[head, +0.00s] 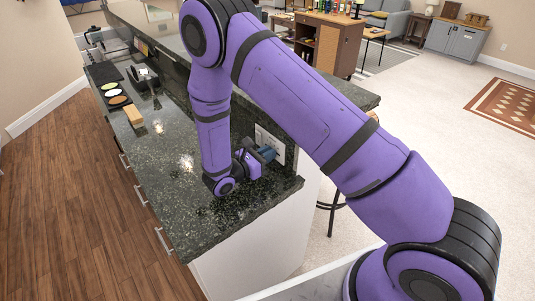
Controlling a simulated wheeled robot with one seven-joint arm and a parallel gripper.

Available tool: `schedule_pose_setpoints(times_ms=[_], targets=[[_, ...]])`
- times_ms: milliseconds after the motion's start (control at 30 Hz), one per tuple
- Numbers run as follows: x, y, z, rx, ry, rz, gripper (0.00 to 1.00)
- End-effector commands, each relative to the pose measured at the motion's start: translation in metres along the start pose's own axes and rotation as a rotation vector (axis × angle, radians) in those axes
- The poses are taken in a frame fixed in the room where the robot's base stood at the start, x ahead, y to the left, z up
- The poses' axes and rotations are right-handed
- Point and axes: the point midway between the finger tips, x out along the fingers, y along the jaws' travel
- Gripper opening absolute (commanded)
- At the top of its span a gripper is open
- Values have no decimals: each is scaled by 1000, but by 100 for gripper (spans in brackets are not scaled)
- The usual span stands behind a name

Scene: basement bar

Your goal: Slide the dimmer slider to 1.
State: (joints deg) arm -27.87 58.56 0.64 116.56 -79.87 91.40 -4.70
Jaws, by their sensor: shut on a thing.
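A white wall plate (267,138) is set in the dark stone upstand at the right end of the counter. The slider's position and any markings cannot be made out. My purple arm comes from the lower right, bends high above the counter, and drops to the wrist low beside the plate.
The dark granite counter (185,205) is bare around my wrist. A wooden block (134,116), a tray with round pieces (117,100) and a small dark appliance (143,77) stand farther left. A raised ledge (345,92) runs behind. Open wood floor (75,190) lies left.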

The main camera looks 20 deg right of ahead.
Motion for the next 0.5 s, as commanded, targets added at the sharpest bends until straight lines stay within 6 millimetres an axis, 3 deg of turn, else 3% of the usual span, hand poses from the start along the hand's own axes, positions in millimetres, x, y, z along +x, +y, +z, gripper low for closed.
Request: schedule_pose_setpoints(times_ms=[300, 500], targets=[[0, 36, 0, 2, -1, 1, 0], [-1, 41, 0, 1, 1, 2, 0]])
